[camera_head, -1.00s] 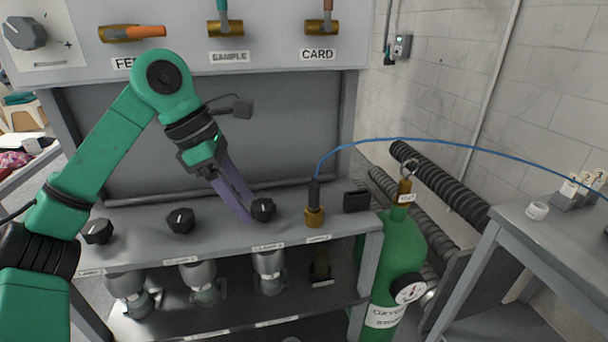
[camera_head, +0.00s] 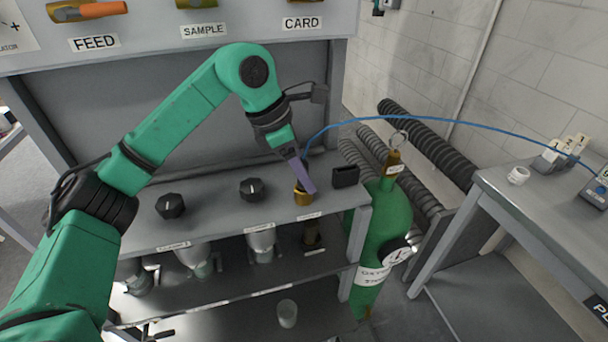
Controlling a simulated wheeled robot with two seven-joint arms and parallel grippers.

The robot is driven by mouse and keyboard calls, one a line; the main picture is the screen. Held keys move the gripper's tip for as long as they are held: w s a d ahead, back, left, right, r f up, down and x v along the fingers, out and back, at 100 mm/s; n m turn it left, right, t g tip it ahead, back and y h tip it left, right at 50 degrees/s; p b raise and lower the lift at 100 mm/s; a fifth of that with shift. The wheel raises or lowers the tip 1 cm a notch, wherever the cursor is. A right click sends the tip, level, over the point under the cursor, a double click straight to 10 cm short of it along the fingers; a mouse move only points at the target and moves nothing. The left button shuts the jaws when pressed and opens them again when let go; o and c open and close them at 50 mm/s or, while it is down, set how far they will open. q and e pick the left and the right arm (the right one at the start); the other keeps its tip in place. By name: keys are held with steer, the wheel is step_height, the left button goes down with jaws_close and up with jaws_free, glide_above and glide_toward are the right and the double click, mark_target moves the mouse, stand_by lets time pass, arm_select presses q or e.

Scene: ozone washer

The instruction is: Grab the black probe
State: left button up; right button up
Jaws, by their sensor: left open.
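The black probe stands upright in a brass fitting (camera_head: 302,199) on the grey bench shelf. Its blue cable (camera_head: 400,118) arcs from its top to the right. In the head view my left gripper (camera_head: 306,187) reaches down in front of the probe, and its purple fingers hide most of it. The left gripper is open, with its fingertips just above the brass fitting. I cannot tell whether the fingers touch the probe or are on both sides of it. My right gripper is not in view.
Black knobs (camera_head: 251,189) sit on the shelf left of the fitting. A small black block (camera_head: 345,177) stands close to its right. A green oxygen cylinder (camera_head: 381,235) stands beside the bench. A grey table (camera_head: 500,192) is at the right.

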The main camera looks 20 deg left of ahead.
arm_select(q)
steer(key=shift+f, duration=0.15)
steer(key=shift+a, duration=0.15)
steer(key=c, duration=0.3)
jaws_close()
